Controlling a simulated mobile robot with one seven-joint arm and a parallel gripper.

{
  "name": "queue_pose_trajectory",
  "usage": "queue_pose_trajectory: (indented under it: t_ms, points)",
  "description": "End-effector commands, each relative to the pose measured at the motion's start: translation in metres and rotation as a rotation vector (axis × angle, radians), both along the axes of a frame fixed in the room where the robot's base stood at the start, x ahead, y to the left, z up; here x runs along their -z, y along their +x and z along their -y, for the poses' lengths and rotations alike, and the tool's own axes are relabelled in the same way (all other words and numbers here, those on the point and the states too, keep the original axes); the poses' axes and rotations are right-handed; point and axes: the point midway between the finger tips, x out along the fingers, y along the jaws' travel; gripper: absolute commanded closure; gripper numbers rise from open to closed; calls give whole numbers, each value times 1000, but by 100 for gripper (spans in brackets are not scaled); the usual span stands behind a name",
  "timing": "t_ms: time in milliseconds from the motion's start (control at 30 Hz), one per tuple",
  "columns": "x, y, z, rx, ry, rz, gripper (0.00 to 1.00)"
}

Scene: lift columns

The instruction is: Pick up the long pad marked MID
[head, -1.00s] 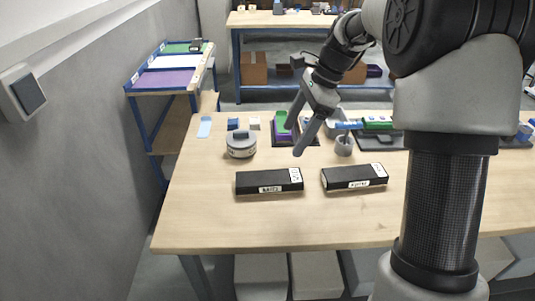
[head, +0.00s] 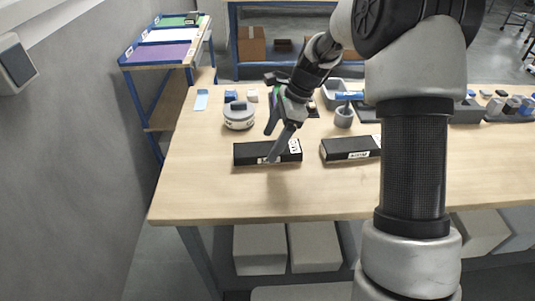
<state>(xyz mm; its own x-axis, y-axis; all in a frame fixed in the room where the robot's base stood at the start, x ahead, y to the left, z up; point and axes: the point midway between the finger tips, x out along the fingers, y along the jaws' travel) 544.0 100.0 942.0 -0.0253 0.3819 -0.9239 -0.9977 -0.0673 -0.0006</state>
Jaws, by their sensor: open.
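Two long black pads lie flat on the wooden table (head: 420,185), side by side. The left pad (head: 246,153) has a white label on its front side and another on its top right end. The right pad (head: 335,151) also has a white front label, and my arm covers its right end. I cannot read the lettering well enough to tell which one is marked MID. My gripper (head: 271,147) is open and empty.
A round grey-white container (head: 239,117) stands behind the left pad. A grey cup (head: 343,117) stands behind the right pad. Small blocks and trays line the back of the table. A blue-framed rack (head: 160,55) stands at the back left. The table front is clear.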

Motion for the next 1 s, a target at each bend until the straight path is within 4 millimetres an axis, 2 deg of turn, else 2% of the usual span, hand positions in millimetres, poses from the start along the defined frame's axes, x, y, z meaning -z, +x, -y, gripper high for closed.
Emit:
queue_pose_trajectory:
  t_ms: [200,300,533,867,1000]
  points:
    - [33,4,-10,-1,1,-3,23]
    - [43,4,-14,0,1,-1,23]
    - [43,5,-15,0,0,0,23]
    - [43,5,-14,-1,0,0,79]
    - [42,5,-15,-1,1,1,81]
